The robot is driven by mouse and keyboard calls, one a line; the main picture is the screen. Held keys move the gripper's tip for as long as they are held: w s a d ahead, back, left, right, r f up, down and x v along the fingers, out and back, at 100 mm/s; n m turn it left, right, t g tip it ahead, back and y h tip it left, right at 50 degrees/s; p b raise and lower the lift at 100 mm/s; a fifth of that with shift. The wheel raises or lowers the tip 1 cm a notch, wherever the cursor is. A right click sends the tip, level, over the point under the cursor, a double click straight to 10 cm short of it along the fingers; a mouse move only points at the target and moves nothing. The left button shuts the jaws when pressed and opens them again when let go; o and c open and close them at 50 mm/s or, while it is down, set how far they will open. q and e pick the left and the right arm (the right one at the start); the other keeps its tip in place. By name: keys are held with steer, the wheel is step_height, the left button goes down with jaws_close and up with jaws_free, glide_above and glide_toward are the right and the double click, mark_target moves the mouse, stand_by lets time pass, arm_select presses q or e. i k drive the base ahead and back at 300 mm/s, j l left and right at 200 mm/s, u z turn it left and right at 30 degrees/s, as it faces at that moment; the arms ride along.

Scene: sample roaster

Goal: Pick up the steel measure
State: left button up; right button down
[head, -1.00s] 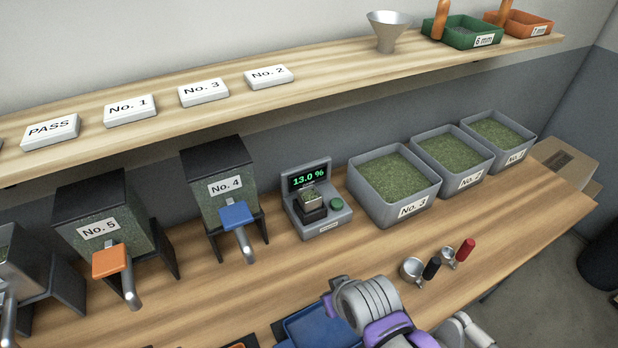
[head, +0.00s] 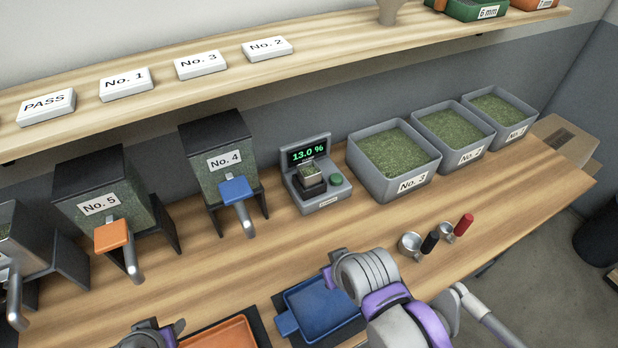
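Two small steel cups with handles stand on the bench right of centre in the head view. The larger steel measure (head: 409,244) has a black handle, and the smaller steel measure (head: 446,231) beside it has a red handle. My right gripper (head: 335,268) is left of and nearer than both cups, over the blue tray's far right corner. Its fingers are mostly hidden by its own wrist, so its opening is unclear. My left gripper (head: 172,330) is at the bottom edge, left of the orange tray, only partly in view. Neither gripper touches a cup.
A blue tray (head: 292,302) and an orange tray (head: 232,333) lie at the front. Behind the cups stand grey bins such as No. 3 (head: 371,203). A meter (head: 326,199) reading 13.0 % stands left of them. Bare bench surrounds the cups.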

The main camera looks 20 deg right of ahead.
mark_target(309, 174)
steer(key=k+j+u, duration=0.15)
steer(key=k+j, duration=0.4)
steer(key=l+u, duration=0.35)
steer(key=l, duration=0.3)
steer(key=l+u, duration=0.35)
steer(key=l, duration=0.35)
steer(key=k+l+u, duration=0.15)
steer(key=l+u, duration=0.2)
steer(key=l, duration=0.3)
